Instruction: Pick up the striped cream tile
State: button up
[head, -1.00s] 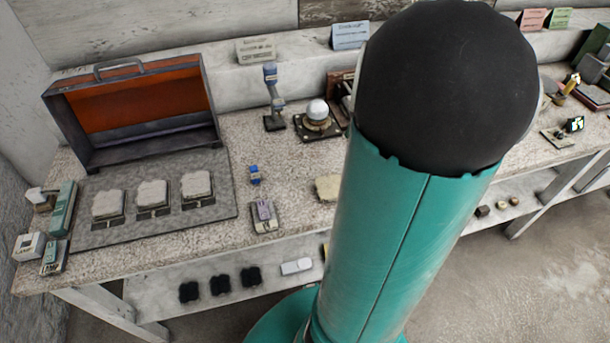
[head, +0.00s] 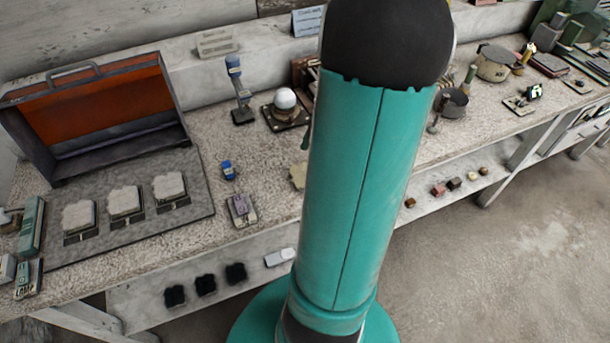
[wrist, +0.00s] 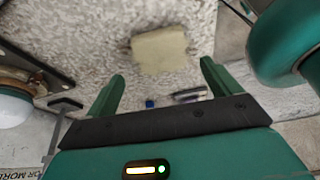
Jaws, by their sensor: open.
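A cream tile (wrist: 160,50) lies flat on the speckled bench top in the wrist view, just beyond my fingertips. Its stripes cannot be made out. In the head view only a pale sliver of the tile (head: 298,175) shows at the left edge of my green arm, which hides the rest. My gripper (wrist: 162,70) is open and empty, with its two green fingers apart. The tile lies between the lines of the fingers, and I see no contact. My gripper is hidden behind my arm in the head view.
Near the tile are a small blue object (head: 228,170) and a pale purple item (head: 241,209). A white ball on a dark stand (head: 285,100) is behind. An open orange-lined case (head: 90,110) and a slab with pale pieces (head: 205,215) are left. A pot (head: 495,63) is right.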

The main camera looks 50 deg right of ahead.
aim_at(304, 174)
jog(key=x, duration=0.5)
jog(key=shift+s, duration=0.15)
jog(key=c, duration=1.2)
jog(key=shift+r, duration=0.55)
jog(key=s+a+r, duration=0.2)
jog(key=s+r, duration=0.2)
jog(key=s+a+r, duration=0.3)
jog(key=s+r, duration=0.1)
jog(key=s+a+r, duration=0.2)
jog(key=s+r, duration=0.2)
jog(key=shift+a, duration=0.2)
jog(key=shift+f, duration=0.1)
